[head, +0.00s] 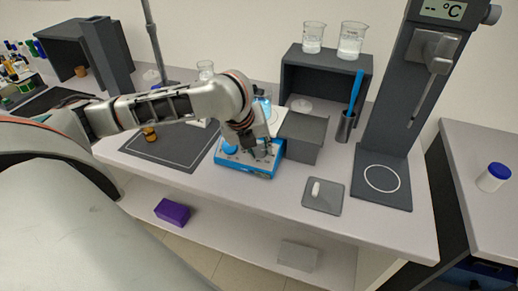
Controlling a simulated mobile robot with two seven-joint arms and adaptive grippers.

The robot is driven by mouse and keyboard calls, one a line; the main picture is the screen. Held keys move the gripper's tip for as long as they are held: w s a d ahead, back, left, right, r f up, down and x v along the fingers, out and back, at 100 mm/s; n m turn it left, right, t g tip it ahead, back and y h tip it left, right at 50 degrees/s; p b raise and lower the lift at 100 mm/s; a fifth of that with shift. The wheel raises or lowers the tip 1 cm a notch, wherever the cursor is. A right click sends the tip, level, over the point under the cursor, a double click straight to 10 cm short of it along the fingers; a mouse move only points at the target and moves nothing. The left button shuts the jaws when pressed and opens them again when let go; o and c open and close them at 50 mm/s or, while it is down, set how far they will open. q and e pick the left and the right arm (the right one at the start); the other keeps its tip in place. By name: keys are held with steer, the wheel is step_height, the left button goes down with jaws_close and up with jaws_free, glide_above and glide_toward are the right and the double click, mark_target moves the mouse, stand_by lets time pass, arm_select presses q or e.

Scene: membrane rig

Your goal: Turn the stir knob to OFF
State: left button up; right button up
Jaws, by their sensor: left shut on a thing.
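The blue stirrer hotplate (247,168) stands on the bench, left of the middle. My left gripper (262,150) reaches down over its right front part. It is shut on what looks like the stir knob, which the fingers hide. A round blue knob or cap (230,149) shows on the left of the hotplate. The knob marks are too small to read, so I cannot tell the setting. My right gripper is not in view.
A dark grey block (304,136) stands close to the right of the hotplate. A dark mat (172,146) lies to its left. Farther right are a cup (346,126) with a blue-handled tool, a small grey plate (323,197) and a tall column device (398,110). Beakers (352,40) stand on a shelf behind.

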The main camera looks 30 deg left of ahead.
mark_target(259, 152)
arm_select(q)
steer(key=n+t, duration=0.1)
steer(key=n, duration=0.6)
steer(key=shift+h, duration=0.4)
steer(key=n, duration=0.3)
steer(key=n+t, duration=0.1)
steer(key=n, duration=0.2)
steer(key=shift+n+t, duration=0.3)
steer(key=o, duration=1.1)
step_height(259, 152, up, 9)
steer(key=shift+f, duration=0.2)
steer(key=shift+r, duration=0.75)
